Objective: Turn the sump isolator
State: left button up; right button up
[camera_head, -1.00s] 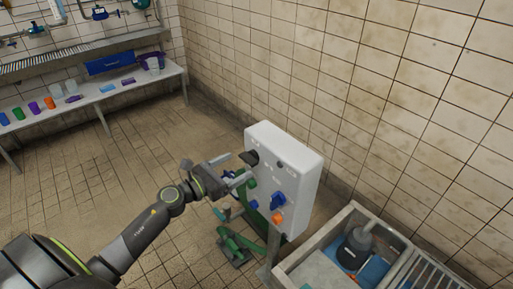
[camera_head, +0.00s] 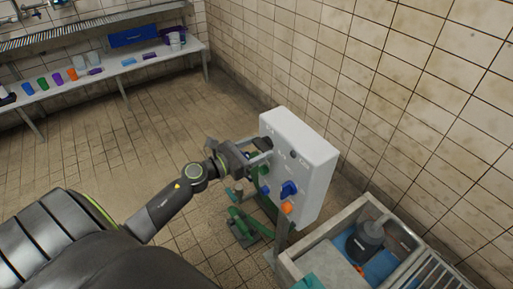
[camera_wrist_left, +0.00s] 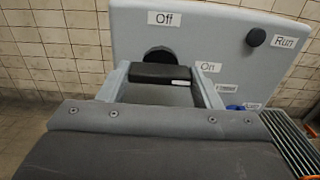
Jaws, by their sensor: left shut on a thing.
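The sump isolator is a black rotary handle (camera_wrist_left: 160,73) on the face of a pale grey control box. Off is marked above it and On to its right. My left gripper (camera_wrist_left: 163,80) has a finger on either side of the handle and is shut on it. The handle lies roughly level in the left wrist view; its lower part is hidden by my gripper. In the head view my left gripper (camera_head: 262,150) reaches the upper left of the control box (camera_head: 308,150) and mostly hides the handle. My right gripper is not in view.
A black knob (camera_wrist_left: 256,37) marked Run sits right of the isolator. A blue knob (camera_head: 288,188) and an orange knob (camera_head: 287,208) are lower on the box. Green pipework (camera_head: 243,223) stands below. A sink (camera_head: 335,250) is at right; open tiled floor lies left.

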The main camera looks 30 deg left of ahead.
pick_arm(q)
jog(key=shift+n, duration=0.3)
jog(key=n+p, duration=0.2)
jog(key=shift+r+n, duration=0.15)
jog(key=shift+n, duration=0.15)
jog(key=n+p, duration=0.2)
jog(key=n, duration=0.3)
jog(key=shift+n+p, duration=0.3)
jog(key=shift+p, duration=0.1)
jog(key=n+p, duration=0.2)
jog(key=n, duration=0.2)
jog(key=shift+p, duration=0.4)
jog(key=shift+n+p, duration=1.3)
jog(key=shift+n, duration=1.2)
jog(key=o, duration=1)
